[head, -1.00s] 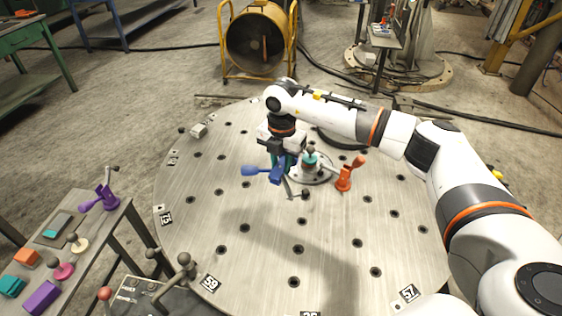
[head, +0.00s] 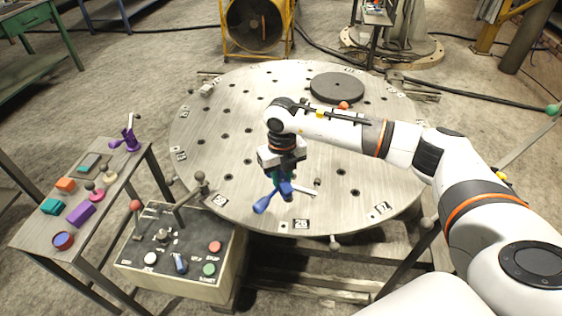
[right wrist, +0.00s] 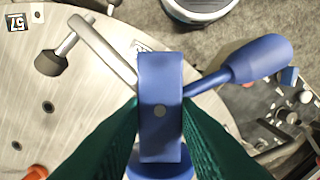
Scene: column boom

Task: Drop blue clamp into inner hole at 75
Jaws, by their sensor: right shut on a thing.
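My right gripper (head: 283,180) is shut on the blue clamp and holds it above the front part of the round metal table (head: 235,150). In the head view the blue handle (head: 262,206) points down and left. In the right wrist view the blue clamp body (right wrist: 160,110) sits between the green fingers (right wrist: 160,120), with its handle to the upper right and a metal arm to the upper left. The table has many dark holes (head: 228,177) and number tags. I cannot make out a tag reading 75. My left gripper is not in view.
A control box (head: 180,255) with buttons and levers stands at the front left. A side table (head: 45,225) holds a purple clamp (head: 128,138) and several coloured parts. A dark disc (head: 337,87) lies at the table's back. An orange part (head: 343,105) shows behind my arm.

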